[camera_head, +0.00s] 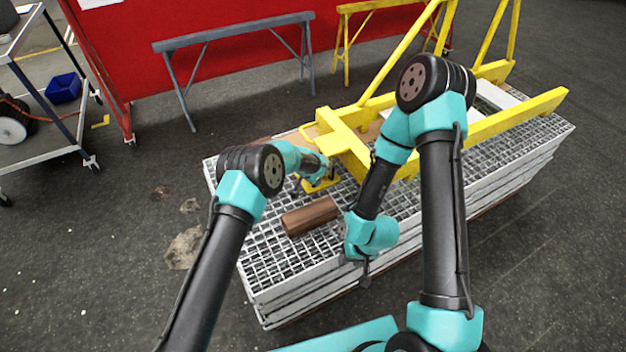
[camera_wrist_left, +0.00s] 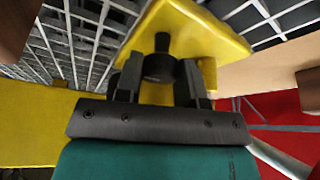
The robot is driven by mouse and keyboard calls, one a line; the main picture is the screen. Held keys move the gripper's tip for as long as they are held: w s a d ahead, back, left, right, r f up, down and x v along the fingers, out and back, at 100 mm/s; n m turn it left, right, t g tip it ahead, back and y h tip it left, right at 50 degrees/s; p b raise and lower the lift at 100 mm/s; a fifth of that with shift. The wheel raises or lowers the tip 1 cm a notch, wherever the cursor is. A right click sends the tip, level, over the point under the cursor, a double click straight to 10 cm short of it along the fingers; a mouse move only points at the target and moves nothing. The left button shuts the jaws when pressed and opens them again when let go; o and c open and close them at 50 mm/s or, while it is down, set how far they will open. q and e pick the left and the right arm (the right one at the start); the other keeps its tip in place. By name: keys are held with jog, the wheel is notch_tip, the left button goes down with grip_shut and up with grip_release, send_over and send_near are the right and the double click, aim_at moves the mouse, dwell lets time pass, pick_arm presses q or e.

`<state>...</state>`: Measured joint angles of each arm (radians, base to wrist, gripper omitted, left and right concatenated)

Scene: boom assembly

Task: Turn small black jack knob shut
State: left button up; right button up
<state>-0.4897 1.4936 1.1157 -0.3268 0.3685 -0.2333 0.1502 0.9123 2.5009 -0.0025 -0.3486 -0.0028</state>
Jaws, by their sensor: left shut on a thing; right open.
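The small black jack knob (camera_wrist_left: 160,66) shows in the left wrist view, under a yellow jack plate (camera_wrist_left: 190,32). My left gripper (camera_wrist_left: 160,82) has its two black fingers on either side of the knob and is shut on it. In the head view the left gripper (camera_head: 320,172) is at the yellow jack (camera_head: 318,184) near the left end of the yellow boom; the knob itself is too small to make out there. My right gripper (camera_head: 366,275) is open and empty, pointing down near the front edge of the grating stack.
A brown wooden block (camera_head: 310,215) lies on the grating (camera_head: 275,255) between my arms. The yellow boom frame (camera_head: 490,125) covers the back right of the stack. A grey sawhorse (camera_head: 235,32) and a trolley (camera_head: 40,145) stand farther back.

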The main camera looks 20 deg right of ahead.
pick_arm(q)
jog(key=o, duration=0.9)
jog(key=shift+r, duration=0.15)
jog(key=v, duration=1.7)
jog(key=shift+a, duration=0.1)
jog(key=s+a+f+n+g, duration=0.1)
jog(key=s+a+f+n, duration=0.3)
jog(key=a, duration=0.7)
jog(key=s+a+f+n, duration=0.2)
jog(key=s+a+f, duration=0.5)
jog(key=a, duration=0.3)
jog(key=s+a+f+n, duration=0.1)
jog(key=s+a+n, duration=0.2)
jog(key=s+a, duration=0.5)
jog(key=s+a+f+n, duration=0.1)
jog(key=s+a+n, duration=0.3)
jog(key=s+a, duration=0.4)
jog(key=s, duration=0.5)
jog(key=shift+s+a+g, duration=0.2)
jog(key=shift+s+g, duration=0.1)
jog(key=shift+g, duration=0.1)
